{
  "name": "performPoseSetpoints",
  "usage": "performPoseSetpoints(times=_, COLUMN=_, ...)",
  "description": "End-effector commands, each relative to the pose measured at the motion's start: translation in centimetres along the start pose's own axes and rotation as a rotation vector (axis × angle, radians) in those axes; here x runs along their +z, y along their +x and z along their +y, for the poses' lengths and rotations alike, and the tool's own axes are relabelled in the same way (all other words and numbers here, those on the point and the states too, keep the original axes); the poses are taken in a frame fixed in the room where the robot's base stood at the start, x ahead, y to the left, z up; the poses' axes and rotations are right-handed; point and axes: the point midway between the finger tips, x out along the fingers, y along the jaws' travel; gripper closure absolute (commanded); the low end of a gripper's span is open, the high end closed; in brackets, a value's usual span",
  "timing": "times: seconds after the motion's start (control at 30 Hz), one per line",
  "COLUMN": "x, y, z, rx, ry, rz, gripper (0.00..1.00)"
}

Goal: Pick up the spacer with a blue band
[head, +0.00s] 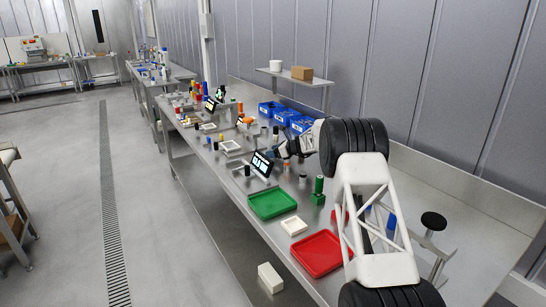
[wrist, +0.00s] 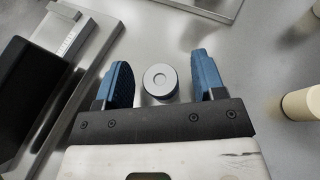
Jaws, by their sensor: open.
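In the wrist view a short round spacer (wrist: 160,79) with a pale grey top and a small centre hole stands between the tips of my gripper (wrist: 163,78). A dark rim shows low on its side; I cannot tell whether it is a blue band. The blue fingers are apart, with a gap on each side of the spacer, and hold nothing. In the head view my gripper (head: 283,152) is low over the bench behind the black display, too small to show the spacer between its fingers.
A black display (wrist: 30,85) on a metal stand is close at left in the wrist view. A cream cylinder (wrist: 300,104) stands at right. In the head view a green tray (head: 272,204), red tray (head: 318,254) and green cylinder (head: 319,185) are nearer; blue bins (head: 287,117) stand behind.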

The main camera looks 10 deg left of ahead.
Motion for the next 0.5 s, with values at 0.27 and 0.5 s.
performPoseSetpoints(times=0.27, x=0.0, y=0.0, z=0.0, rx=0.0, ry=0.0, rz=0.0, gripper=0.37)
performPoseSetpoints(times=0.5, x=0.0, y=0.0, z=0.0, rx=0.0, ry=0.0, rz=0.0, gripper=0.72)
